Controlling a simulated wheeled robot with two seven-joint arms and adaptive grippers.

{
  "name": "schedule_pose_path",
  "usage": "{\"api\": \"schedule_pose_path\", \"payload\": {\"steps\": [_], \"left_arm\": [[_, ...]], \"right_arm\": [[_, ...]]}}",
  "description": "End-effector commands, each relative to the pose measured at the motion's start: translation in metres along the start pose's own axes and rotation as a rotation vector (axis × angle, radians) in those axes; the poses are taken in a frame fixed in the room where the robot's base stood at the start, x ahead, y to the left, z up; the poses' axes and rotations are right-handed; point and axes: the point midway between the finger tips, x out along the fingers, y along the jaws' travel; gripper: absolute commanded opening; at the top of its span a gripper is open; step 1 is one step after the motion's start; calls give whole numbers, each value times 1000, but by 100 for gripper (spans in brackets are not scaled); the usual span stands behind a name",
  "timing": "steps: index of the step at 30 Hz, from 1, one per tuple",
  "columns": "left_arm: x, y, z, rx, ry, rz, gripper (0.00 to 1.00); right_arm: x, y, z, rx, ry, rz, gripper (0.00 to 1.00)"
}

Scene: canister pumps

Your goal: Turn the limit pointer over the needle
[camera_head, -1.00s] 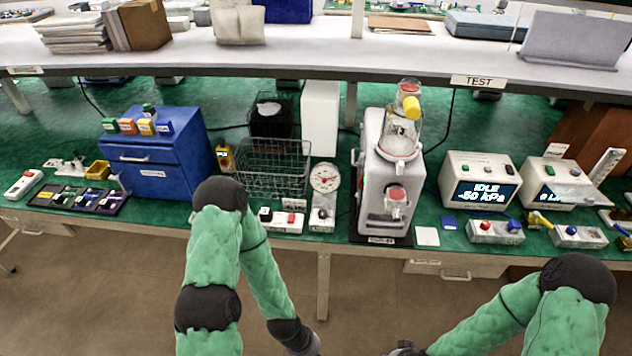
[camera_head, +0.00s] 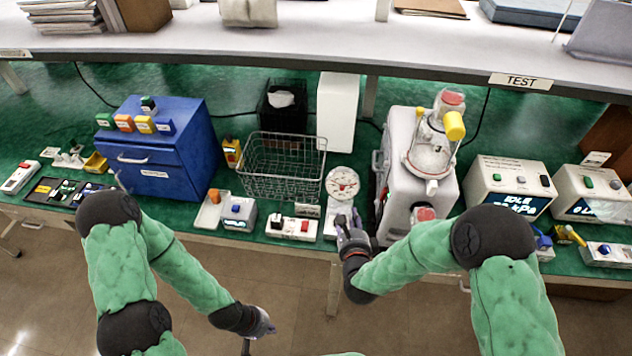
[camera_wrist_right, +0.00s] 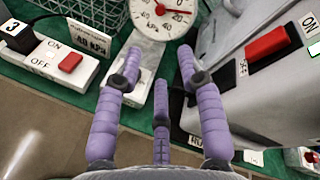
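The round white gauge (camera_head: 342,183) stands at the bench front between the wire basket and the grey pump. In the right wrist view its dial (camera_wrist_right: 154,22) is cut off by the top edge. Red marking (camera_wrist_right: 178,12) shows on the dial; I cannot tell the limit pointer from the needle. My right gripper (camera_head: 347,222) is just in front of the gauge, over its pale base. In the wrist view its purple fingers (camera_wrist_right: 160,62) are spread, with nothing between them. My left gripper (camera_head: 262,326) hangs low in front of the bench; its fingers are unclear.
The grey pump (camera_head: 398,150) stands close on the right of the right gripper. A switch box with a red button (camera_head: 292,228) and a wire basket (camera_head: 283,168) are on the left. A blue cabinet (camera_head: 160,150) stands further left. A shelf (camera_head: 300,45) runs behind.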

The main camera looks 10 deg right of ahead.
Motion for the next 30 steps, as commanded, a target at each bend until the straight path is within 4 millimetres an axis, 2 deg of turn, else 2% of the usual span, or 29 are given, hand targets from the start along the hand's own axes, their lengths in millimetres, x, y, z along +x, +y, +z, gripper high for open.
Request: {"api": "schedule_pose_path", "payload": {"steps": [5, 8, 21, 30], "left_arm": [[0, 0, 0, 0, -1, 0, 0], [1, 0, 0, 1, -1, 0, 0], [12, -4, 0, 0, -1, 0, 0], [14, -5, 0, 0, -1, 0, 0]], "right_arm": [[0, -9, 4, 73, -13, -44, 39], [8, -10, 4, 76, -13, -46, 39], [81, -12, 4, 73, -13, -43, 39], [104, -13, 5, 72, -13, -42, 39]]}}
